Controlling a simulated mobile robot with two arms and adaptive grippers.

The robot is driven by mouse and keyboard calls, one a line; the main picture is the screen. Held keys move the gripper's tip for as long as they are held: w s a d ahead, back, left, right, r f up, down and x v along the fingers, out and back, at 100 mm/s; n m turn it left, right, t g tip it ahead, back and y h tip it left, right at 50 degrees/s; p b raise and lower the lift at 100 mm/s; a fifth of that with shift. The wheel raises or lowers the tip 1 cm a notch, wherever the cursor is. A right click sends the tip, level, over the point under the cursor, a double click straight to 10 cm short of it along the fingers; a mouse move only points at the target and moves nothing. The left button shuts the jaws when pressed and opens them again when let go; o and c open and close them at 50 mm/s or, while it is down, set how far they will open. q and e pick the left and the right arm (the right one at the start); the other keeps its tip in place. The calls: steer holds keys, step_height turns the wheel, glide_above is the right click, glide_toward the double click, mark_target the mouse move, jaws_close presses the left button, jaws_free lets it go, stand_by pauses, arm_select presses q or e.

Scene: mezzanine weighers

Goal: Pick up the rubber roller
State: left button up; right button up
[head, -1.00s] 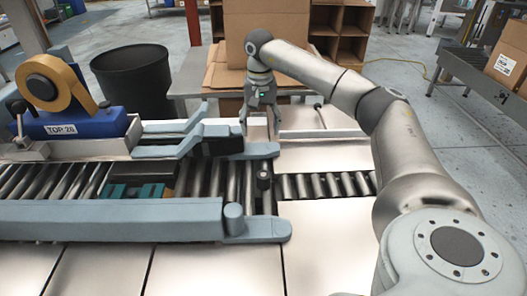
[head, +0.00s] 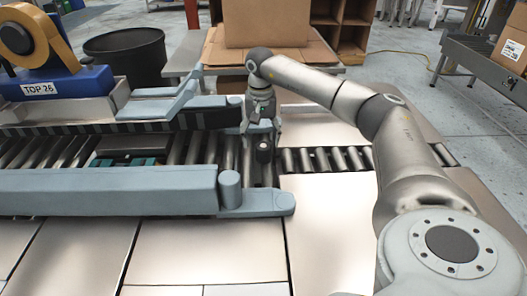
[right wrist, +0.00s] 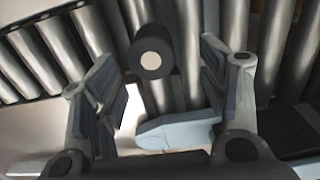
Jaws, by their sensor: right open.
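The rubber roller (head: 264,152) is a small dark cylinder standing at the right end of the conveyor in the head view. In the right wrist view the roller (right wrist: 150,55) shows a pale round end toward the camera. My right gripper (head: 260,129) is open, pointing down close to the roller. In the right wrist view the fingers of this gripper (right wrist: 158,82) are spread wide, with the roller between and beyond them. No contact is visible. My left gripper is not in view.
Pale blue rails (head: 120,190) flank the conveyor on its near and far sides, and metal rollers (head: 325,160) continue to the right. A carton-sealing head with tape (head: 45,70) stands at left. Bare metal plates (head: 325,220) lie in front.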

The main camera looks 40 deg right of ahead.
mark_target(263, 146)
steer(key=shift+s+d+f+b, duration=0.1)
steer(key=shift+s+f+b, duration=0.1)
steer(key=shift+f, duration=0.75)
steer(key=shift+s+a+f+b, duration=0.15)
steer(key=shift+f+b, duration=0.1)
steer(key=shift+f, duration=0.7)
steer(key=shift+s+d+f+b, duration=0.15)
steer(key=shift+f+b, duration=0.05)
steer(key=shift+f, duration=0.75)
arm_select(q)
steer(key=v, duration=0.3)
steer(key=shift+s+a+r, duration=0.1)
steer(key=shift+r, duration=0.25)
arm_select(e)
steer(key=shift+c, duration=0.4)
steer(key=c, duration=1.1)
steer(key=shift+r, duration=0.2)
